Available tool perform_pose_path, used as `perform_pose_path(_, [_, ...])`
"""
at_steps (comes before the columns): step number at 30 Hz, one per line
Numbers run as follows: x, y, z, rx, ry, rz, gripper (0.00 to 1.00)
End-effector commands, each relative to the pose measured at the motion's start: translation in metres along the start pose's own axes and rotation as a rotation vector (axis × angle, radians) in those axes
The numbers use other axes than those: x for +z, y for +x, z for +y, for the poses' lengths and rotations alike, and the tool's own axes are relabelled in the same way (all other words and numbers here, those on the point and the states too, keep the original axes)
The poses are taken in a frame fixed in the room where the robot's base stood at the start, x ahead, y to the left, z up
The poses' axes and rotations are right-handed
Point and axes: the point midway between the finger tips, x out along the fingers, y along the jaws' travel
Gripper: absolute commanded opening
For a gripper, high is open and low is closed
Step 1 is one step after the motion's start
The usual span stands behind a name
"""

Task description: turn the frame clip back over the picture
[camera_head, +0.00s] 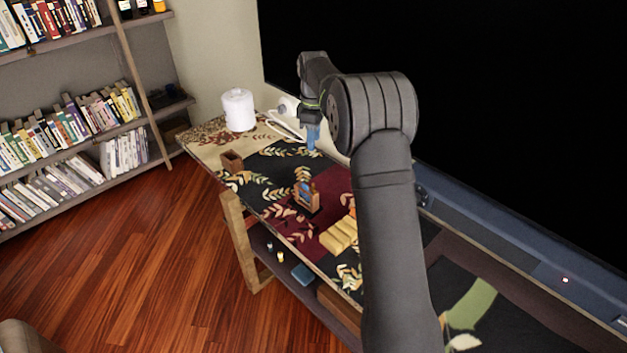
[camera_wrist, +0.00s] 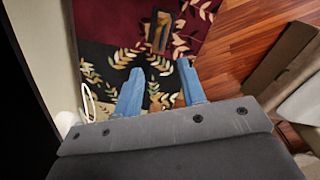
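A small wooden picture frame (camera_head: 312,203) with a blue patch on its face stands upright on the dark red part of the patterned cloth, near the middle of the table. In the wrist view a narrow brown wooden thing (camera_wrist: 158,32), apparently the same frame, lies ahead of my fingers at the top. The clip is too small to make out in either view. My gripper (camera_head: 313,138) is above the far part of the table, behind and apart from the frame. In the wrist view its blue fingers (camera_wrist: 159,66) are spread apart with nothing between them.
A white roll (camera_head: 238,110) stands at the table's far end. A small brown box (camera_head: 231,163) sits near the left edge. Yellow blocks (camera_head: 340,236) lie right of the frame, partly beside my arm. A bookshelf (camera_head: 85,140) stands beyond, left. The cloth between box and frame is clear.

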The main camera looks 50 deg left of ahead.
Motion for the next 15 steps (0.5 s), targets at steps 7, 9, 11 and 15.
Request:
perform_pose_path(7, [-0.0011,0.0004,0.0017,-0.001,-0.418,0.000,0.37])
perform_pose_path(9, [-0.0012,0.0004,0.0020,-0.001,-0.487,0.000,0.37])
perform_pose_path(11, [-0.0013,0.0005,0.0021,-0.001,-0.526,0.000,0.37])
perform_pose_path(15, [-0.0013,0.0055,0.0022,-0.001,-0.561,0.000,0.37])
